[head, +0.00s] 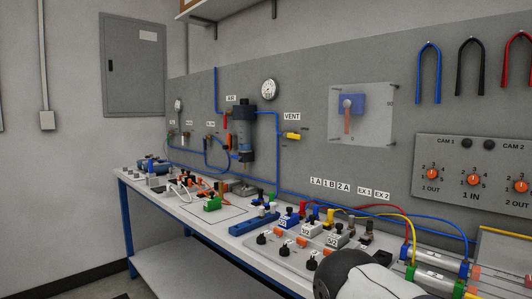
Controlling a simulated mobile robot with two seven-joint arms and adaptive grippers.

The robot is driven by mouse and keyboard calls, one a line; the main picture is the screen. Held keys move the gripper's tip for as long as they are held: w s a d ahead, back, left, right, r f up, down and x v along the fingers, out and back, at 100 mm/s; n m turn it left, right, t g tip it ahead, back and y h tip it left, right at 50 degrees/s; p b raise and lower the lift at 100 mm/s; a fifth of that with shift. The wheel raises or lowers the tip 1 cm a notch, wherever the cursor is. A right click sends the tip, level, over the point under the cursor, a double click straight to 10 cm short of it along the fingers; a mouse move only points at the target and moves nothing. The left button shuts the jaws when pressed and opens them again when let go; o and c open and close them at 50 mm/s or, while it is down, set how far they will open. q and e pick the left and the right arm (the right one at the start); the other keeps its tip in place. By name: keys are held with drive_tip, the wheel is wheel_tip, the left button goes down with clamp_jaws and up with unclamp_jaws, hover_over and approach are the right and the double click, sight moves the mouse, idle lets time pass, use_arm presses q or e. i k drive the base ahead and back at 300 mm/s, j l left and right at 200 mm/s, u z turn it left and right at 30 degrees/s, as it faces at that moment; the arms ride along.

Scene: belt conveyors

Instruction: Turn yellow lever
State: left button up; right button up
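A small yellow lever (292,136) sticks out from the grey wall panel, just under the VENT label (292,116). It lies about level, pointing left with a slight tilt. A dark cylindrical filter unit (242,135) hangs to its left, with a red lever (226,117) beside it. Neither of my grippers shows in the head view. A rounded black and white part, which looks like one of my arm links, fills the bottom right and hides part of the bench.
A workbench (165,199) runs along the panel, crowded with valve blocks, blue tubing and red and yellow hoses. A clear cover plate (361,114) over a blue switch sits right of the lever. The panel around the lever is mostly clear.

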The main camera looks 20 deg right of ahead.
sight(286, 135)
drive_tip(key=i+j+z, duration=0.7)
drive_tip(key=j, duration=0.2)
drive_tip(key=i+j+z, duration=0.25)
drive_tip(key=j, duration=0.15)
drive_tip(key=j+z, duration=0.25)
drive_tip(key=i+j+z, duration=0.2)
drive_tip(key=j, duration=0.35)
drive_tip(key=k, duration=0.1)
